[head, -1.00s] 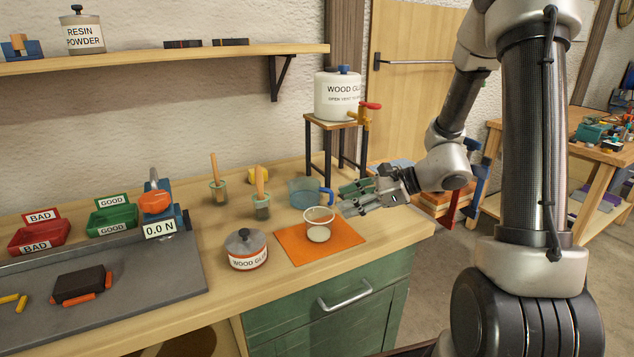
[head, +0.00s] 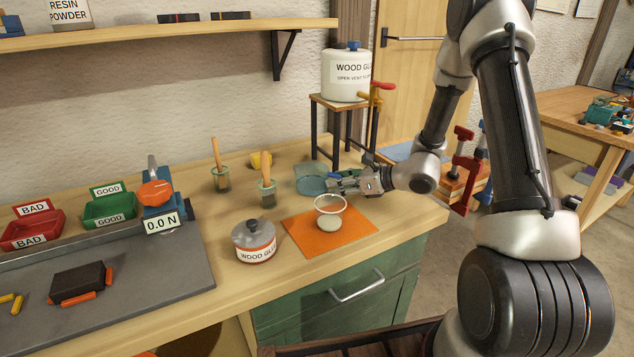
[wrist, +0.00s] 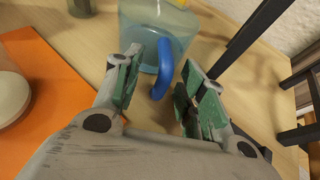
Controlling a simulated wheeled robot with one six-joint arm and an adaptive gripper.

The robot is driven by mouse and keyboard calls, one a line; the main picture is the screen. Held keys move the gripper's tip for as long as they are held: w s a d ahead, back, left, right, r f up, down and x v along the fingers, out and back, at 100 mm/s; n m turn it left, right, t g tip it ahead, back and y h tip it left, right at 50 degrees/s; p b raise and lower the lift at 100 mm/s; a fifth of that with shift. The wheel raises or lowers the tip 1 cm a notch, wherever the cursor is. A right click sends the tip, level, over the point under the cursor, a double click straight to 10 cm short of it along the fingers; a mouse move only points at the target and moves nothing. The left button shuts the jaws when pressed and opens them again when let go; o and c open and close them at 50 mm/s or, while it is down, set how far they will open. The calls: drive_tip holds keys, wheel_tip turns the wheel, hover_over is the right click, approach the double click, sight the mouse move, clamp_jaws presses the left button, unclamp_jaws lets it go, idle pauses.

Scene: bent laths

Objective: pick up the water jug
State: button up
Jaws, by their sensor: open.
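The water jug (head: 309,179) is a clear bluish jug standing on the bench, left of my gripper in the head view. In the wrist view the jug (wrist: 140,30) is at the top, with its blue handle (wrist: 163,72) pointing toward me. My gripper (head: 345,182) is open at the jug's handle side. In the wrist view my gripper (wrist: 155,85) has its green-padded fingers on either side of the handle, with gaps visible.
An orange mat (head: 313,243) with a strainer (head: 330,204) over a pale disc lies in front of the jug. A stand (head: 325,105) bearing a wood glue tank (head: 346,78) rises behind. Brush jars (head: 266,195) stand to the left, a wood glue pot (head: 254,241) front left.

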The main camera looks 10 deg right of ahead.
clamp_jaws()
drive_tip(key=shift+r, duration=0.2)
idle(0.3)
drive_tip(key=shift+r, duration=4.8)
